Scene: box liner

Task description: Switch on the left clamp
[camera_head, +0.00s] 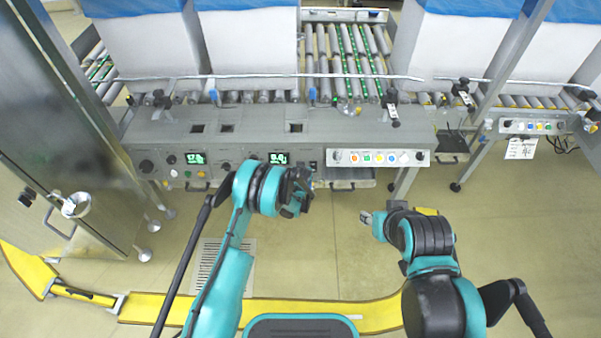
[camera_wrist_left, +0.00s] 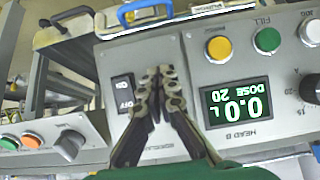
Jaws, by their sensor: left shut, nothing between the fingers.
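The long grey machine panel (camera_head: 230,140) carries two green displays, knobs and small buttons. In the left wrist view a black rocker switch (camera_wrist_left: 121,92) with white lettering sits on the panel, upside down in the picture. The lettering is too small to tell whether it names a clamp. My left gripper (camera_head: 300,192) is in front of the panel, below the right display (camera_head: 279,158). Its fingers (camera_wrist_left: 160,72) are shut and empty, just beside the switch; contact cannot be told. My right gripper (camera_head: 368,217) hangs over the floor, away from the panel; its opening is unclear.
A white button box (camera_head: 380,158) sits right of my left gripper. Rollers (camera_head: 345,60) and white-lined boxes (camera_head: 250,45) stand behind.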

